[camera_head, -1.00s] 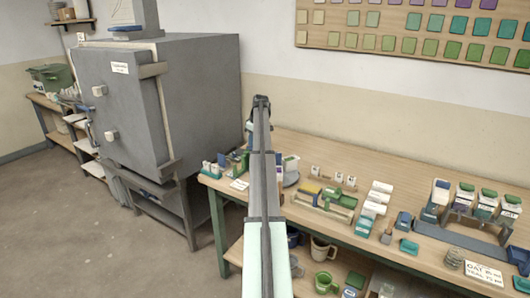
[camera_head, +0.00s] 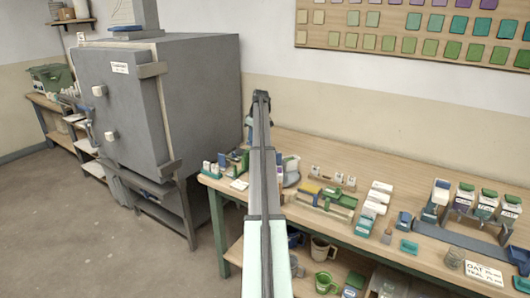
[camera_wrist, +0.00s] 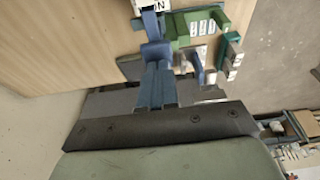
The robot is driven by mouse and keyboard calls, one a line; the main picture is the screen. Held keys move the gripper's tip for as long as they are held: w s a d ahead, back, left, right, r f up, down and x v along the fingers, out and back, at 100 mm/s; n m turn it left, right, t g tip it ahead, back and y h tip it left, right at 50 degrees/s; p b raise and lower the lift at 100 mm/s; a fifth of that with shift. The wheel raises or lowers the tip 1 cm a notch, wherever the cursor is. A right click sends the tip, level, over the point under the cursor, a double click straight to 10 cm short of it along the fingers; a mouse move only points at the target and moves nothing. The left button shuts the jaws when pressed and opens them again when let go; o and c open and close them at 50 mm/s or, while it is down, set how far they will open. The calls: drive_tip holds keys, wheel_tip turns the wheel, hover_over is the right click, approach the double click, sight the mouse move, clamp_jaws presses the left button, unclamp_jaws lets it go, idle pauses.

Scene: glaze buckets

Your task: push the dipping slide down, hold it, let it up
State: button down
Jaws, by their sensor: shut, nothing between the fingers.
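My gripper (camera_head: 262,98) is shut and empty at the far end of my outstretched arm, above the back left of the bench. In the wrist view its closed blue-grey fingers (camera_wrist: 156,88) reach forward from the dark palm. A blue block on a post (camera_wrist: 155,50), apparently part of the dipping slide, lies just beyond the fingertips. I cannot tell whether they touch. In the head view my arm hides most of the slide. A white piece (camera_head: 291,166) beside a round grey dish shows just right of the arm.
A grey kiln (camera_head: 205,95) stands left of the bench. A green rack (camera_wrist: 206,22) with white labels is near the fingers in the wrist view. Glaze buckets (camera_head: 486,203), white blocks (camera_head: 376,200) and small blocks crowd the bench's right. The bench's back strip (camera_head: 350,155) is clear.

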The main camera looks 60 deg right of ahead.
drive_tip(key=shift+w+v, duration=0.25)
drive_tip(key=shift+v, duration=0.75)
drive_tip(key=shift+w+v, duration=0.25)
drive_tip(key=shift+v, duration=0.8)
drive_tip(key=shift+w+v, duration=0.25)
drive_tip(key=shift+v, duration=0.75)
drive_tip(key=shift+r, duration=0.2)
